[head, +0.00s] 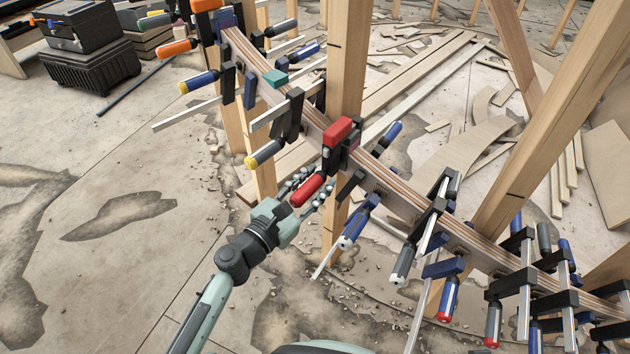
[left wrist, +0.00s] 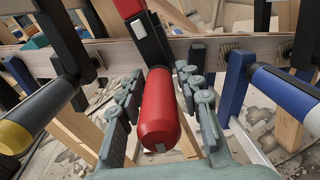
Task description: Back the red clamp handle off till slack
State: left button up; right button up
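The red clamp (head: 338,131) sits across the curved laminated stringer (head: 393,200) near the middle of the head view. Its red handle (head: 307,190) slants down toward my left gripper (head: 308,184). In the left wrist view the red handle (left wrist: 160,112) lies lengthwise between the two grey fingers of my left gripper (left wrist: 160,98). The fingers stand apart on either side of the handle, with narrow gaps showing, so the gripper looks open around it. The clamp's dark bar and red upper part (left wrist: 145,35) rise beyond the handle. My right gripper is not in view.
Blue-handled clamps (head: 355,228) and a yellow-tipped clamp handle (left wrist: 40,115) flank the red one closely. Wooden posts (head: 347,60) stand by the stringer. Black toolboxes (head: 90,65) sit at upper left. The floor at left is mostly clear.

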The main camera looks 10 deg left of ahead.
pick_arm(q)
jog(key=shift+o, duration=0.4)
jog(key=shift+s+a, duration=0.1)
jog(key=shift+s, duration=0.15)
jog(key=v, duration=1.1)
jog(key=shift+s+a, duration=0.15)
jog(key=shift+s, duration=0.1)
jog(key=b, duration=0.2)
send_near(294, 205)
jog(key=shift+s+a, duration=0.2)
jog(key=shift+s, duration=0.15)
